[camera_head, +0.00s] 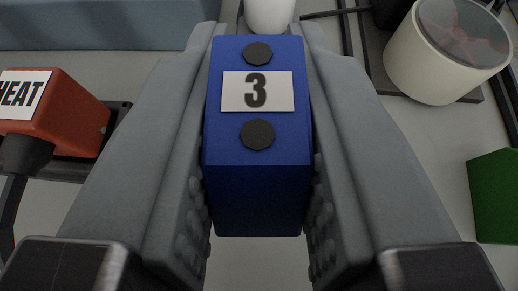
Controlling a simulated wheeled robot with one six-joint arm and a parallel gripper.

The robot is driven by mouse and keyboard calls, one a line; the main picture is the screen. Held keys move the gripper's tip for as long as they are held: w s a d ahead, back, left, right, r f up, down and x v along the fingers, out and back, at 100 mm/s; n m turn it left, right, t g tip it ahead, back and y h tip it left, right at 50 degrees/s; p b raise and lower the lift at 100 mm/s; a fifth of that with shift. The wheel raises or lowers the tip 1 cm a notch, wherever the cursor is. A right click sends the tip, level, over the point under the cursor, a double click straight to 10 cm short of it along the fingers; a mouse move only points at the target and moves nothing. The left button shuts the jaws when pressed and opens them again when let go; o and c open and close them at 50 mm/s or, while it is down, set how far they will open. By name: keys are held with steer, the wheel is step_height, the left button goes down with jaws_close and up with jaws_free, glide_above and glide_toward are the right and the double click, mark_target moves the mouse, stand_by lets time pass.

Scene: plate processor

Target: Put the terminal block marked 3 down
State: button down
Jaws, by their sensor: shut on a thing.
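The terminal block marked 3 (258,170) is blue, with a white label bearing a black 3 and two dark round studs on its top face. It is in the middle of the view, between the two grey fingers of my gripper (260,150). The fingers touch its left and right sides, so my gripper is shut on it. Its underside is hidden, and I cannot tell whether it touches anything below.
A red box labelled HEAT (62,122) with a dark lever stands at the left. A cream cylinder (425,62) with a clear lid is at the upper right. A green block (495,200) is at the right edge. A white rounded object (269,14) is beyond the block.

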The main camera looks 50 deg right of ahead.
mark_target(258, 150)
steer(key=shift+f, duration=2.25)
steer(key=shift+f, duration=0.2)
steer(key=c, duration=1.4)
jaws_free()
steer(key=shift+o, duration=0.2)
steer(key=v, duration=1.7)
steer(key=shift+a, duration=0.3)
steer(key=shift+r, duration=0.1)
